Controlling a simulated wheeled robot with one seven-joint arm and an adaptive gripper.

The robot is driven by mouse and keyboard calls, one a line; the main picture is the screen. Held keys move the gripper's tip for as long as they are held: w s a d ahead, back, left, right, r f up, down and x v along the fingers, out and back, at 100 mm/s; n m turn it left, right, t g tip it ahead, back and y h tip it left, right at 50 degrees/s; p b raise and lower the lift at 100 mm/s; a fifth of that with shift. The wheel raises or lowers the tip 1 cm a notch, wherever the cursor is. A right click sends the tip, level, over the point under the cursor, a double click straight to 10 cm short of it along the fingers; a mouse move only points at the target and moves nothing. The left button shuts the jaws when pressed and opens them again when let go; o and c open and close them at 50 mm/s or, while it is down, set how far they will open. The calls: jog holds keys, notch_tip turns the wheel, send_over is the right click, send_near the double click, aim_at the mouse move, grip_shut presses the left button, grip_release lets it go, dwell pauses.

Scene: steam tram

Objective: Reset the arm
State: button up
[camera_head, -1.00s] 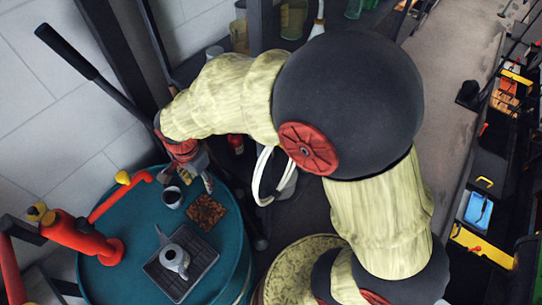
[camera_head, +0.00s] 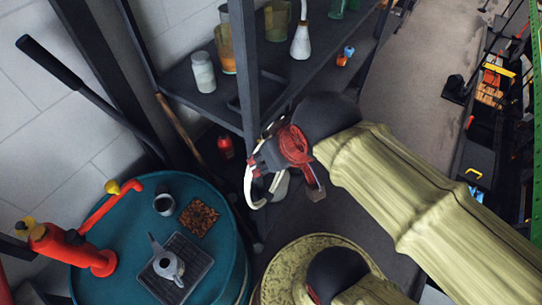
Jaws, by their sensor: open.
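My gripper (camera_head: 288,180) hangs below the dark wrist joint in the middle of the picture. Its jaws are open, with nothing seen between them. It is to the right of the teal drum table, over the dark gap beside the shelf rack. A white curved loop (camera_head: 250,185) shows close by the left finger; I cannot tell whether they touch. My arm comes in from the lower right and hides part of the floor.
The teal drum table (camera_head: 231,219) bears a grey teapot (camera_head: 168,264) on a dark slatted tray (camera_head: 199,258), a cup (camera_head: 164,204) and a brown patterned square (camera_head: 199,217). A red pipe (camera_head: 98,262) stands at its left. A shelf (camera_head: 268,92) holds bottles behind my gripper.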

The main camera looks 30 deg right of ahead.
jog(key=shift+w, duration=0.1)
notch_tip(320, 180, down, 6)
jog(key=b, duration=0.5)
jog(key=shift+r+b, duration=0.2)
jog(key=shift+b, duration=0.15)
jog(key=shift+c, duration=0.4)
